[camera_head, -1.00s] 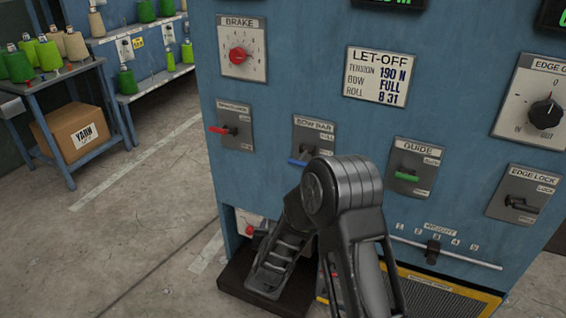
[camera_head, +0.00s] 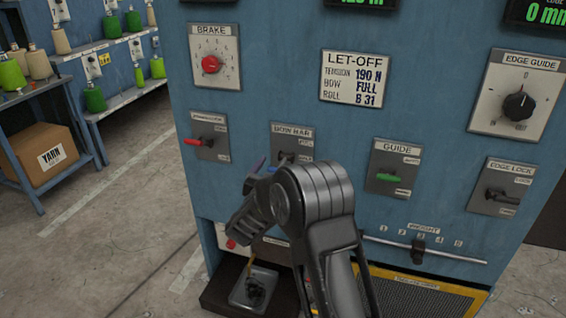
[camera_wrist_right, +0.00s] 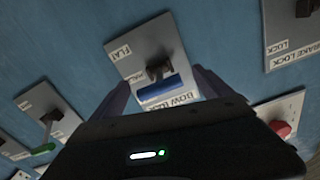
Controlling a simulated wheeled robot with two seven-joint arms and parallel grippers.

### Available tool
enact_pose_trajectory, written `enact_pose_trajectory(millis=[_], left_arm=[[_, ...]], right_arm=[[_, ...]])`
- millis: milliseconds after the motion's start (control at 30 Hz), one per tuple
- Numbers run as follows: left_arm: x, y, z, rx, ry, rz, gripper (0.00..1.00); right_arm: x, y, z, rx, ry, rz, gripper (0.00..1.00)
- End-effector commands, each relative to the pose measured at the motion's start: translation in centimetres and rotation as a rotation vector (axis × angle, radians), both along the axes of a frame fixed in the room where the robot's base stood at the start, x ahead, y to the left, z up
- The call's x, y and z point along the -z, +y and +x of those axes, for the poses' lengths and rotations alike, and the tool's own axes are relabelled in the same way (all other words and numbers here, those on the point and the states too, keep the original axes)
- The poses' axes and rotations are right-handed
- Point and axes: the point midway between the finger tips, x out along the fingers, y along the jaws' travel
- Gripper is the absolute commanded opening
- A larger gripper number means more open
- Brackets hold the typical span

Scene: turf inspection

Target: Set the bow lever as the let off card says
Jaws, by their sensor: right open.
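The let-off card (camera_head: 354,78) reads tension 190 N, bow FULL, roll B 31. The bow bar plate (camera_head: 280,133) is below and left of it, its lever mostly hidden behind my right gripper (camera_head: 262,172). In the right wrist view the plate (camera_wrist_right: 125,50) shows a FLAT label at its upper left and a blue-handled bow lever (camera_wrist_right: 163,91). My open right gripper (camera_wrist_right: 161,82) has one finger on each side of this lever, apart from it as far as I can tell. The lever's exact setting is unclear. My left gripper is out of view.
Beside the bow plate are the red-handled lever (camera_head: 203,141) and the green guide lever (camera_head: 388,178). The brake dial (camera_head: 211,64), edge guide knob (camera_head: 518,104) and edge lock (camera_head: 501,196) are on the same blue panel. A grey tray (camera_head: 237,297) is low at left.

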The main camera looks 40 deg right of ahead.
Motion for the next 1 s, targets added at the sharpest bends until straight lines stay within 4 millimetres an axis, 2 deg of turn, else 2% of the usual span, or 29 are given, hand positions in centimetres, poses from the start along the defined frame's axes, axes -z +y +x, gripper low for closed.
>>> enact_pose_trajectory(millis=[100, 300, 600, 1000], left_arm=[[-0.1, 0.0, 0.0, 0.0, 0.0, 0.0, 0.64], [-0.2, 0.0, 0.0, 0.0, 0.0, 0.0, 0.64], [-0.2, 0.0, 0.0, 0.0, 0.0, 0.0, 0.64], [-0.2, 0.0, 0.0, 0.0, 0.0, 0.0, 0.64]], right_arm=[[0.0, -1.7, 1.1, 0.001, 0.001, -0.003, 0.9], [0.1, -3.4, 2.3, 0.001, 0.002, -0.001, 0.9], [0.0, -3.6, 2.5, -0.001, 0.001, -0.001, 0.9], [0.0, -3.5, 2.4, -0.001, 0.001, 0.0, 0.58]])
